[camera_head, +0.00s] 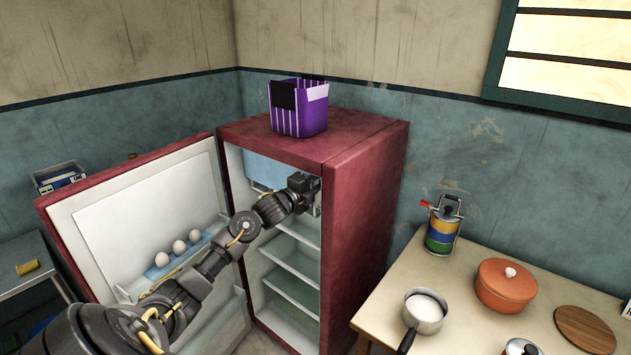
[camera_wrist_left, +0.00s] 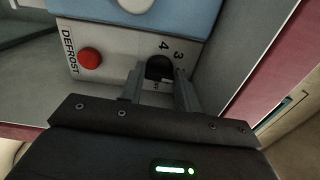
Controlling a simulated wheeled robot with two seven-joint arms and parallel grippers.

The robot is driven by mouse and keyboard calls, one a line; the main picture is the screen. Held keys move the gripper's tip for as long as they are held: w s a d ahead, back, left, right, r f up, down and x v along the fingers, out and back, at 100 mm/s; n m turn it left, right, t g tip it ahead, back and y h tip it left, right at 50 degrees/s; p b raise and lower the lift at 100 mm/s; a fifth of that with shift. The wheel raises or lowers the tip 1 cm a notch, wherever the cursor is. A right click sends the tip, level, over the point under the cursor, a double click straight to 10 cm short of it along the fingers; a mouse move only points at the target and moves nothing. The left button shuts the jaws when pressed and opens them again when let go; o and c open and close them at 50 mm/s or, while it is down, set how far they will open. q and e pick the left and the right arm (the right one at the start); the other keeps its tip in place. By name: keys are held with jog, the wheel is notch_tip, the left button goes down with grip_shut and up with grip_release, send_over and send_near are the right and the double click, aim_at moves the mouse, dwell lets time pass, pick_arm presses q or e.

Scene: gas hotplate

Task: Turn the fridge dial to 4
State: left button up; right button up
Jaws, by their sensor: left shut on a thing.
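The fridge (camera_head: 365,195) is dark red and stands open, its door (camera_head: 135,205) swung out to the left. In the left wrist view a black dial (camera_wrist_left: 159,69) sits on a pale panel (camera_wrist_left: 118,62), with the numbers 4 and 3 printed near it. My left gripper (camera_wrist_left: 158,80) is shut on the dial, one finger on each side. The fingers hide part of the dial and some markings, and I cannot tell which number it points to. In the head view my left gripper (camera_head: 305,188) is inside the upper fridge, and the dial is hidden. My right gripper is not in view.
A red button (camera_wrist_left: 90,58) marked DEFROST is left of the dial. Shelves (camera_head: 293,262) lie below my arm, and eggs (camera_head: 179,247) sit in the door. A purple container (camera_head: 298,108) stands on the fridge. A table (camera_head: 470,265) with pots is at right.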

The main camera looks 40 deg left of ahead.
pick_arm(q)
jog(key=shift+d+f+n+p, duration=0.1)
jog(key=shift+n+p, duration=2.25)
jog(key=shift+n, duration=2.2)
jog(key=shift+d+f+n+p, duration=0.1)
jog(key=shift+n+p, duration=2.2)
jog(key=shift+n, duration=2.25)
jog(key=o, duration=0.7)
jog(key=s+b, duration=0.3)
jog(key=s, duration=0.7)
jog(key=shift+s, duration=0.4)
